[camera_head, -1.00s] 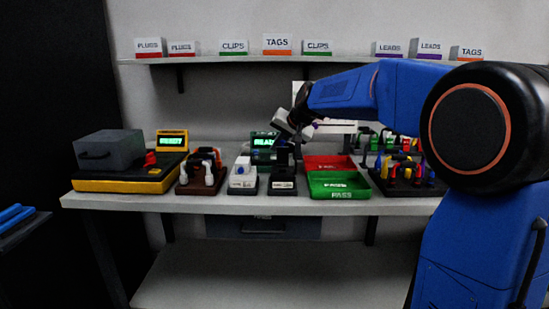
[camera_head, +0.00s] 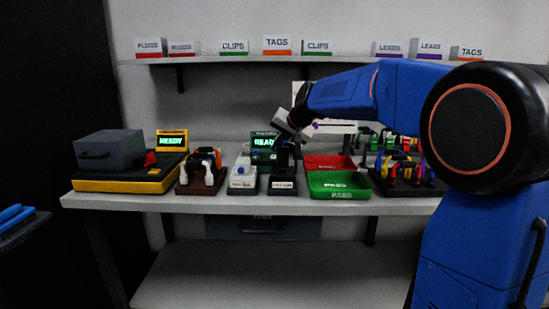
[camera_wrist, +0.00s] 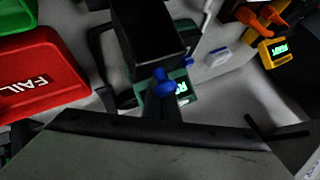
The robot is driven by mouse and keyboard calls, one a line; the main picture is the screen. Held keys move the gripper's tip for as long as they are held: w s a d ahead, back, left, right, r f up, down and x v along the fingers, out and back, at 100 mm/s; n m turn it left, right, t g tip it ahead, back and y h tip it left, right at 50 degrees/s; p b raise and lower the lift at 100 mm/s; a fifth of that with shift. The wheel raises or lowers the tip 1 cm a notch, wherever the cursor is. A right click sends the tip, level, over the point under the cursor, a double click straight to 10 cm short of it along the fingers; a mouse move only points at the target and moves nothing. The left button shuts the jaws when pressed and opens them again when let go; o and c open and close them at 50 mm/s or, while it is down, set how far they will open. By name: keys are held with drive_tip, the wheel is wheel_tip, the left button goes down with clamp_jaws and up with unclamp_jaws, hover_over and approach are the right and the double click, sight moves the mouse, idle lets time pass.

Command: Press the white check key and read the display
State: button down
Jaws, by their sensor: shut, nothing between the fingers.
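The green tester's display (camera_head: 264,143) stands at the back of the bench and shows green letters reading "READ", with the end hidden behind my gripper. It also shows partly in the wrist view (camera_wrist: 182,90). My gripper (camera_wrist: 163,80) is shut and empty, its blue tips in front of the tester and close to a black upright block (camera_wrist: 146,30). I cannot tell whether it touches anything. A pale unit with a blue button (camera_head: 240,170) stands left of the black stand (camera_head: 283,184). I cannot pick out the white check key for certain; my gripper may hide it.
A yellow station with a READY display (camera_head: 172,141) and a brown rack of plugs (camera_head: 200,188) stand left. The red FAIL tray (camera_head: 329,161) and green PASS tray (camera_head: 339,193) lie right, beside a dark rack of coloured leads (camera_head: 408,186). A shelf (camera_head: 350,59) runs above.

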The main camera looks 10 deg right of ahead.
drive_tip(key=shift+f, duration=0.1)
drive_tip(key=shift+f, duration=0.35)
drive_tip(key=shift+f, duration=0.35)
idle(1.0)
drive_tip(key=shift+r, duration=0.8)
drive_tip(key=shift+r, duration=0.15)
drive_tip(key=shift+r, duration=2.35)
